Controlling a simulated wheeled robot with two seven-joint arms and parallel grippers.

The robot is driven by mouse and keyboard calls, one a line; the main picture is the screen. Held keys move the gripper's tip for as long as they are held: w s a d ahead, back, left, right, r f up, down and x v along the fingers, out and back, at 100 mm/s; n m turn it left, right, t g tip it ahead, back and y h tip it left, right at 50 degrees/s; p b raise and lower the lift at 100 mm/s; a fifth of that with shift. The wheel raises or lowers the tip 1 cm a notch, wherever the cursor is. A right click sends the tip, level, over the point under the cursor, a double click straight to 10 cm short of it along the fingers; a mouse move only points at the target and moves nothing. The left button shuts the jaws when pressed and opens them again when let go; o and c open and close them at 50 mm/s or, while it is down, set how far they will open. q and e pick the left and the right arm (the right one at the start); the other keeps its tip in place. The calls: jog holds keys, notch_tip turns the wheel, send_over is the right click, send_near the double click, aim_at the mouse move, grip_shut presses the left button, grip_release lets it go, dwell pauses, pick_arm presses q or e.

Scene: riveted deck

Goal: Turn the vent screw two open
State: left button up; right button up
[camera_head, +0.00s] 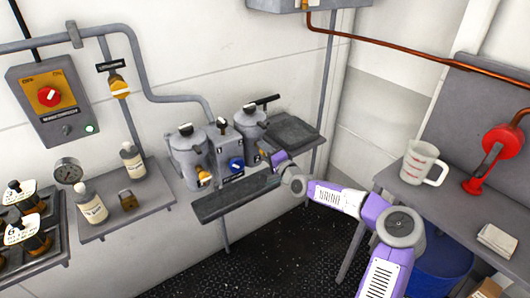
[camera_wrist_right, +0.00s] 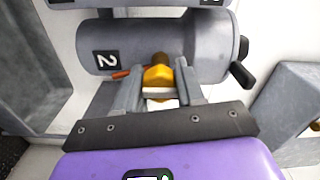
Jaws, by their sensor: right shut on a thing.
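Vent screw two (camera_wrist_right: 158,75) is a yellow-orange knob on the grey cylindrical housing marked 2 (camera_wrist_right: 195,40) in the wrist view. My right gripper (camera_wrist_right: 158,92) has its two grey fingers on either side of the knob, shut on it. In the head view my right gripper (camera_head: 270,154) reaches to the front of the right-hand housing (camera_head: 247,122), and it hides the screw there. The left-hand housing (camera_head: 186,152) has a similar yellow knob (camera_head: 205,178). My left gripper is not in view.
A grey box with a blue knob (camera_head: 236,164) stands between the housings. A dark tray (camera_head: 235,198) lies below them. A jug (camera_head: 421,163) and a red device (camera_head: 490,160) stand on the right bench. Bottles and a gauge (camera_head: 68,170) are at left.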

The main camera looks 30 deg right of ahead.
dwell(0.5)
jog(key=o, duration=1)
jog(key=shift+o, duration=0.2)
jog(key=s+p, duration=0.2)
jog(key=s, duration=0.5)
jog(key=shift+s+d, duration=0.25)
jog(key=shift+s, duration=0.05)
